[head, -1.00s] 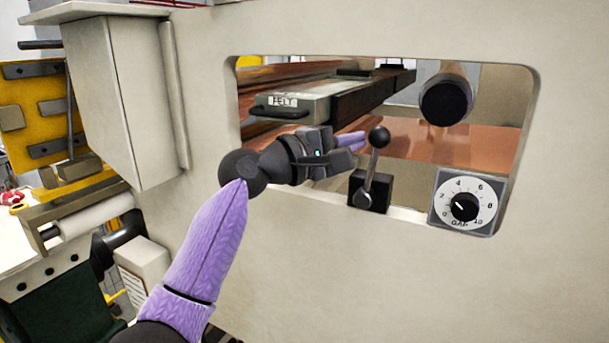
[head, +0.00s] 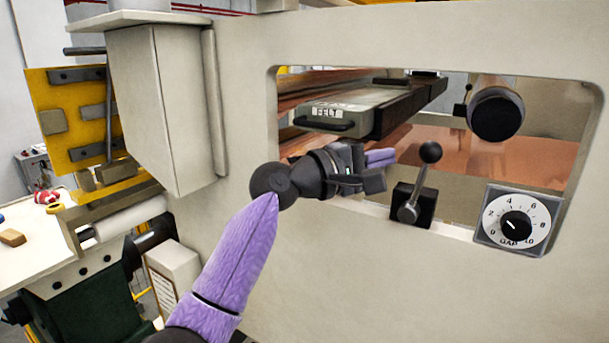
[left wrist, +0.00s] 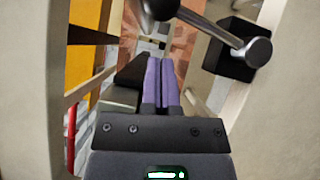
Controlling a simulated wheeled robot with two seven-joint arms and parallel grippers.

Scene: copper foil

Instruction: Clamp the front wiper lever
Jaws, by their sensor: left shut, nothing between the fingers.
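The front wiper lever (head: 422,178) is a metal rod with a black ball knob on a black block, at the lower edge of the machine's window. It leans a little to the right in the head view. In the left wrist view the lever (left wrist: 212,30) crosses the top right, from a dark knob to a rounded metal end. My left gripper (head: 385,158), with purple fingers, is shut and empty. It is inside the window, just left of the lever and apart from it. In the left wrist view its fingers (left wrist: 161,82) are together. My right gripper is out of view.
A tray labelled FELT (head: 340,115) sits above my left gripper. A GAP dial (head: 516,226) is right of the lever. A dark-ended roller (head: 496,113) and a smaller lever (head: 462,103) are behind. The window frame (head: 350,205) bounds the opening.

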